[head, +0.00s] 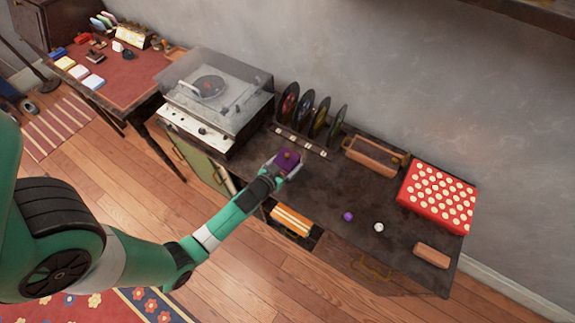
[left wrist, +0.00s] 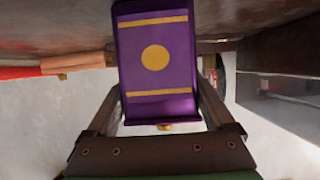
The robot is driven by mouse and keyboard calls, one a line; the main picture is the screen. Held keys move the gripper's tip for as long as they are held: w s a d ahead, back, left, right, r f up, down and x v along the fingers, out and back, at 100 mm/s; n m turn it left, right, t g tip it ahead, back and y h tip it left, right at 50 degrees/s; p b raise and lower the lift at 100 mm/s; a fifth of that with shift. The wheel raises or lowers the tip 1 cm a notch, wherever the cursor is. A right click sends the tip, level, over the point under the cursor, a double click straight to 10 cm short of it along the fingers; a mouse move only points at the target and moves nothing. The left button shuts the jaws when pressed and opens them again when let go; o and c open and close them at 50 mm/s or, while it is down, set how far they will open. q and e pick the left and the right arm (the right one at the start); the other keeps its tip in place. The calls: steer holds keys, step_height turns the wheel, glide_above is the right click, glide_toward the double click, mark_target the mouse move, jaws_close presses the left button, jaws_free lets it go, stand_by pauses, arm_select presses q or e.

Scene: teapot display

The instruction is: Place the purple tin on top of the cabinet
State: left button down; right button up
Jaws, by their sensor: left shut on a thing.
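The purple tin (head: 288,158) is a box with gold trim, in my left gripper (head: 281,170), over the top of the dark cabinet (head: 318,195). In the left wrist view the tin (left wrist: 155,70) shows its purple face with gold stripes and a gold disc, between the two fingers of my left gripper (left wrist: 160,110). The gripper is shut on it. I cannot tell whether the tin touches the cabinet top. My right gripper is not in view.
A record player (head: 215,95) stands left of the tin, and a rack of records (head: 308,120) behind it. A wooden crate (head: 372,157), a red dotted box (head: 437,198), a purple ball (head: 348,216), a white ball (head: 379,227) and a brown block (head: 432,255) are to the right. Bare cabinet top lies between.

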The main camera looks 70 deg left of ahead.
arm_select(q)
steer(key=shift+f, duration=0.2)
jaws_free()
steer(key=shift+r, duration=0.1)
steer(key=shift+s+d+r+p, duration=0.1)
steer(key=shift+s+r+p, duration=0.1)
steer(key=shift+p, duration=0.1)
steer(key=v, duration=1.1)
steer(key=shift+s+d+p, duration=0.25)
steer(key=shift+p, duration=0.2)
